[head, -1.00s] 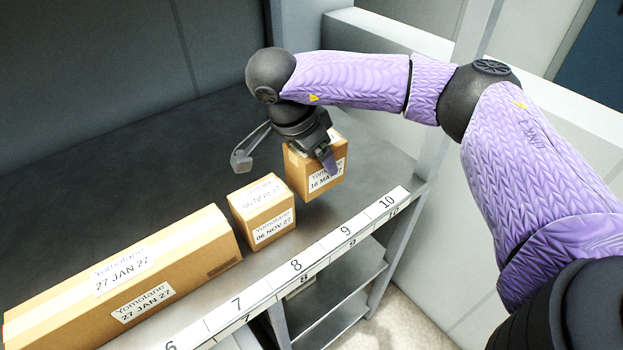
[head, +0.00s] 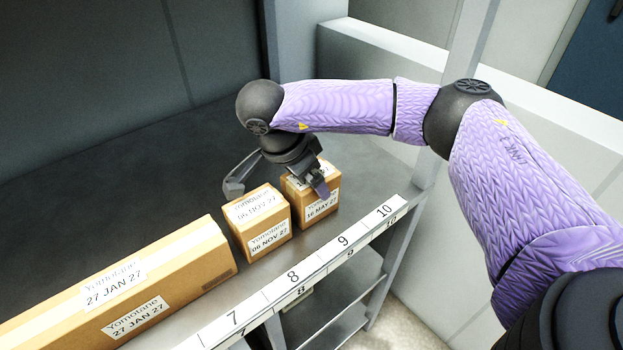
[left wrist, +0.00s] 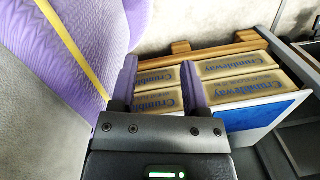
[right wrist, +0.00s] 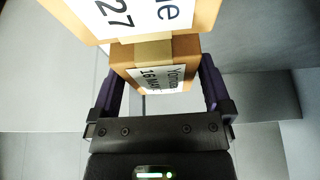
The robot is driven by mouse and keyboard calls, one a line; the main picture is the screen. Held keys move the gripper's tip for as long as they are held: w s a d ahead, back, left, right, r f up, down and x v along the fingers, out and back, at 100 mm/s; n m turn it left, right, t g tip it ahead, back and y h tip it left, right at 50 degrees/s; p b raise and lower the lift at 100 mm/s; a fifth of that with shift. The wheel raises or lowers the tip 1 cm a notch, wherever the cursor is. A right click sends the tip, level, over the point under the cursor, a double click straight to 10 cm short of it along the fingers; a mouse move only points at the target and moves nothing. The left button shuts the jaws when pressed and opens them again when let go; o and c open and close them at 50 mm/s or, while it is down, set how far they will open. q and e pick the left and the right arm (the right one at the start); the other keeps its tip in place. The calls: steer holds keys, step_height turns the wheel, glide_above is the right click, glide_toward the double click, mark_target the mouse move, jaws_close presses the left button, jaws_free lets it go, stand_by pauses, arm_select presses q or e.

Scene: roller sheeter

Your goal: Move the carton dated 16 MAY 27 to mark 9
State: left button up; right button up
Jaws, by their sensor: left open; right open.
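The carton dated 16 MAY 27 (head: 322,205) stands upright on the shelf, roughly behind mark 9 (head: 343,241) and close to the right of the 06 NOV 27 carton (head: 268,240). My right gripper (head: 318,180) is open over it, a finger in front of its label. In the right wrist view the 16 MAY carton (right wrist: 155,75) lies between the spread fingers of my right gripper (right wrist: 162,90). My left gripper (left wrist: 160,85) is open and empty; it shows only in the left wrist view.
A long 27 JAN 27 carton (head: 185,275) lies to the left. The numbered strip (head: 262,297) runs along the front edge. A grey post (head: 430,150) stands at the right end. The shelf behind the cartons is clear. Crumbleway boxes (left wrist: 235,80) show in the left wrist view.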

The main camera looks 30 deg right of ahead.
arm_select(q)
steer(key=shift+w+d+r+p, duration=0.4)
steer(key=shift+d+r+p, duration=0.1)
steer(key=shift+r, duration=0.15)
steer(key=shift+w+d+r+p, duration=0.4)
steer(key=shift+r+p, duration=0.1)
steer(key=shift+r, duration=0.1)
arm_select(e)
steer(key=v, duration=0.9)
steer(key=shift+a+r, duration=0.15)
steer(key=shift+r, duration=0.2)
arm_select(q)
steer(key=shift+s, duration=0.1)
